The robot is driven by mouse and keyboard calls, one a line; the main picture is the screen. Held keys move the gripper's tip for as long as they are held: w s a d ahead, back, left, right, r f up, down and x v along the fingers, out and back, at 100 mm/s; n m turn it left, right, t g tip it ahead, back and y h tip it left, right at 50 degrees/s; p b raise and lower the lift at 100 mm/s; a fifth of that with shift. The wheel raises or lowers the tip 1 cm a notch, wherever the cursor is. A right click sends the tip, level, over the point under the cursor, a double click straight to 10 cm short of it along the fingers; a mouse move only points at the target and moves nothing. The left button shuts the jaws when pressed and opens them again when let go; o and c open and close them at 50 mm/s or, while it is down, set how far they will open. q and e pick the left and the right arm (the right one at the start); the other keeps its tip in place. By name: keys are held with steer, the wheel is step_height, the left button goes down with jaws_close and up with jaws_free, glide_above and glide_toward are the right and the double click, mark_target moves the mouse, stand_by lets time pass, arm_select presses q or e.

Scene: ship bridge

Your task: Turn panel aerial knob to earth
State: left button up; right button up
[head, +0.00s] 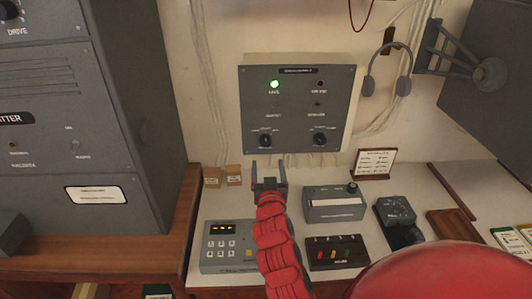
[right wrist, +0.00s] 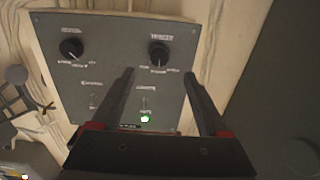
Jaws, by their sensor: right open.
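A grey wall panel (head: 297,105) carries two black knobs along its lower part, a left knob (head: 265,141) and a right knob (head: 319,138). Their lettering is too small to read, so I cannot tell which is the aerial knob. A green lamp (head: 275,84) is lit at the panel's upper left. My right gripper (head: 269,166) is open and empty, just below the left knob in the head view. The right wrist view shows the panel upside down, with the left knob (right wrist: 160,54) between and beyond the open fingers (right wrist: 159,74). My left gripper is not in view.
A shelf below the panel holds a keypad box (head: 228,246), a grey box (head: 333,204), a box with coloured switches (head: 338,253) and a small sign (head: 374,162). Headphones (head: 388,75) hang right of the panel. A tall grey cabinet (head: 75,110) stands at left.

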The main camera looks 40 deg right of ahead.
mark_target(266, 144)
steer(key=p+x, duration=0.1)
steer(key=x, duration=0.1)
steer(key=p+x, duration=0.1)
steer(key=x, duration=0.2)
steer(key=p+x, duration=0.1)
steer(key=x, duration=0.2)
steer(key=shift+w+d+r, duration=0.1)
steer(key=shift+w+r, duration=0.1)
steer(key=shift+r, duration=0.1)
steer(key=shift+w+d+f, duration=0.1)
steer(key=shift+w+d, duration=0.2)
steer(key=shift+w, duration=0.3)
jaws_close()
